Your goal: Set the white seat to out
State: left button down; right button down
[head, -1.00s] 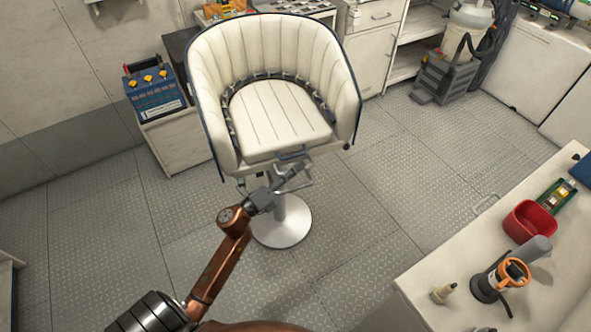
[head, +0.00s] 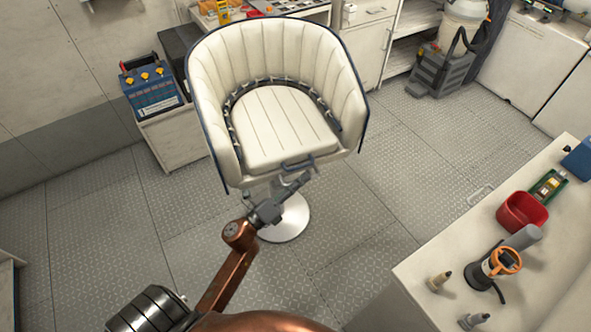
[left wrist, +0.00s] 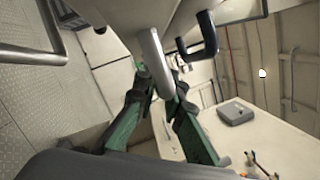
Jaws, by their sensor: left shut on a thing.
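The white seat (head: 285,125) is a padded cream bucket chair with dark blue edging on a round metal pedestal (head: 285,222). It stands upright on the floor, its open front toward me. A dark blue handle (head: 297,163) sits at its front edge, and grey metal parts show below the cushion. My left gripper (head: 294,184) is under that front edge. In the left wrist view my left gripper (left wrist: 158,82) has its green fingers shut on a pale grey bar (left wrist: 154,55) under the seat. The dark blue handle (left wrist: 207,33) is beside it, apart from the fingers. My right gripper is not in view.
A white counter (head: 430,262) at the right carries a red bin (head: 522,212), an orange-topped tool (head: 504,262) and small bottles. A cabinet with a blue battery box (head: 150,90) stands left of the seat. Open metal floor lies on both sides.

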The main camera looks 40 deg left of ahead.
pick_arm(q)
jog(key=shift+d, duration=0.1)
jog(key=c, duration=2)
grip_release()
jog(key=v, duration=1.2)
